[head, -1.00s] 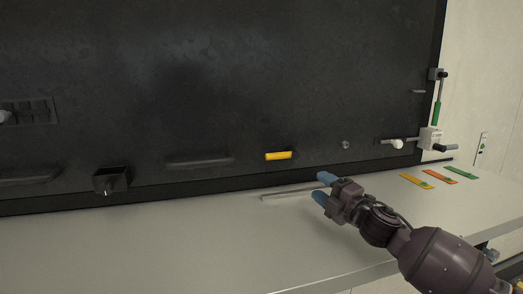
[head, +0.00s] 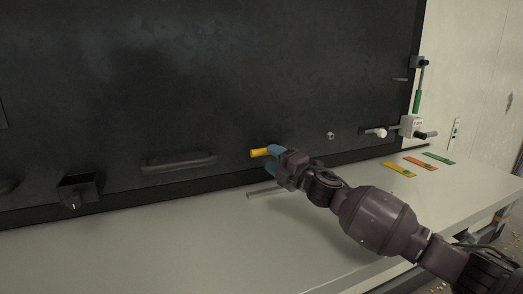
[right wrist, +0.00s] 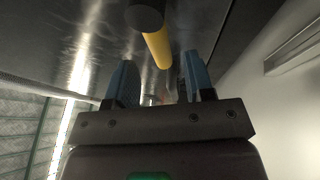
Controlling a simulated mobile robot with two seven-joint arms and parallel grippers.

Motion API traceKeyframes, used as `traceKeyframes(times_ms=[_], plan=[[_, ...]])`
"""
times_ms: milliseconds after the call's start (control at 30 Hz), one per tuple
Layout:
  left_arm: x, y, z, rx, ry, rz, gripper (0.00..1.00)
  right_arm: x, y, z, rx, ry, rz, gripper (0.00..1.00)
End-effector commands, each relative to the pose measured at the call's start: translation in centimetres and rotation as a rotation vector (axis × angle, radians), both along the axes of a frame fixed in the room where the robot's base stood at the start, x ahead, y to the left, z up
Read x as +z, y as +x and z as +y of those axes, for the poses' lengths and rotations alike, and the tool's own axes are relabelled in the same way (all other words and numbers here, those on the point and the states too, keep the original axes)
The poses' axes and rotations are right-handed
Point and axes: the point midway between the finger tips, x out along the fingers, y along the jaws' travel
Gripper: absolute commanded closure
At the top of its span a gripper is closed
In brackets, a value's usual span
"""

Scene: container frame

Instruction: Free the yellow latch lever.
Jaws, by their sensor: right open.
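The yellow latch lever (head: 259,153) lies level on the dark panel, near its lower edge. My right gripper (head: 271,160) is open, with its blue fingertips close to the lever's right part and overlapping it in the head view. In the right wrist view the lever (right wrist: 157,48) with its dark round end (right wrist: 145,18) shows ahead of the gap between the open fingers (right wrist: 159,75). The lever does not look gripped; I cannot tell whether a finger touches it. The lever's right end is hidden by the gripper in the head view. My left gripper is not in view.
A thin grey bar (head: 263,193) lies on the pale ledge (head: 180,235) below the lever. A dark handle (head: 178,163) and a black box (head: 78,190) are to the left. A white-knobbed bolt (head: 376,133) and coloured tags (head: 420,163) are to the right.

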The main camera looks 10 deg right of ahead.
Motion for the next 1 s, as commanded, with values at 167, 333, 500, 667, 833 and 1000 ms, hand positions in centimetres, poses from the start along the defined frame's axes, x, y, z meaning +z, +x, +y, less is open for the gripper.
traceKeyframes(times_ms=[167,333,500,667,833,1000], plan=[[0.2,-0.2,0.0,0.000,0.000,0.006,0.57,0.5,2.2,1.5,0.000,0.000,0.000,0.52],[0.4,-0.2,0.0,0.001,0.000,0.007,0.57,0.8,3.3,2.3,0.001,0.001,0.001,0.52],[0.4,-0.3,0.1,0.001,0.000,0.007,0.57,0.8,3.8,2.5,0.000,-0.001,0.001,0.52],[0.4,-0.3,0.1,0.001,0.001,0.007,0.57,0.8,3.9,2.6,0.000,-0.001,0.001,0.52],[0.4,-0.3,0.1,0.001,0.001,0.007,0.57,0.8,3.8,2.6,0.000,-0.001,0.001,0.62],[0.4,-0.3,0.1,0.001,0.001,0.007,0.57,0.8,3.8,2.6,0.000,-0.001,0.001,0.88]])
